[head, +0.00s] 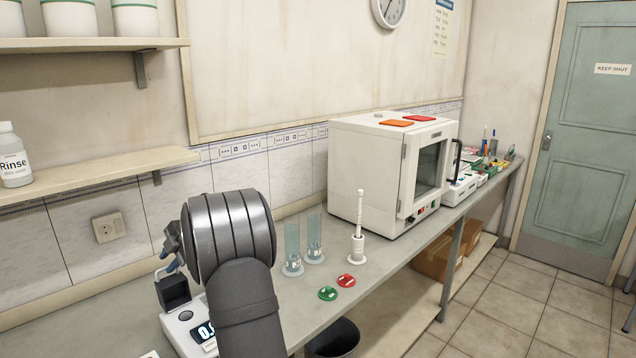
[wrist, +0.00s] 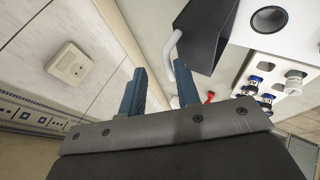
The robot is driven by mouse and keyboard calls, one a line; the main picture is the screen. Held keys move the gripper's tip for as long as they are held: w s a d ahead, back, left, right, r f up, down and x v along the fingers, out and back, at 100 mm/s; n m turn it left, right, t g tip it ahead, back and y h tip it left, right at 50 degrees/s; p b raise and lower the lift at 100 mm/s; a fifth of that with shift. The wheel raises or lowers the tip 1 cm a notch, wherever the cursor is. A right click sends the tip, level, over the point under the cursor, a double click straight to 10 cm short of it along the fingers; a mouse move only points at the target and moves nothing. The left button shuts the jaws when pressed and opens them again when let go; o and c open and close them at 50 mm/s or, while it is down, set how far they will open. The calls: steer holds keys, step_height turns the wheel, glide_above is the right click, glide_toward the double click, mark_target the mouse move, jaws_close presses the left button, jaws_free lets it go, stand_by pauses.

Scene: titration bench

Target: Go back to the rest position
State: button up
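My gripper (wrist: 160,70) shows at the bottom middle of the wrist view. Its two blue fingers stand apart, with nothing held between them. A black box-shaped holder (wrist: 205,32) with a pale curved handle (wrist: 171,48) is just beyond the right finger; I cannot tell whether they touch. In the head view my arm hides most of the gripper; a bluish finger (head: 173,266) shows just above the black holder (head: 172,293), at the left of the bench.
A white device with a display (head: 205,332) sits under my arm. Two glass cylinders (head: 292,250), a white stand (head: 357,247), green (head: 327,294) and red (head: 346,281) discs and a white oven (head: 378,170) stand to the right. A shelf (head: 90,176) is at upper left.

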steer(key=shift+w+a+f, duration=0.1)
steer(key=shift+w+a, duration=0.15)
steer(key=w+r+v, duration=0.1)
steer(key=v, duration=1.6)
steer(key=s+x, duration=0.1)
steer(key=x, duration=0.7)
steer(key=shift+w+f, duration=0.15)
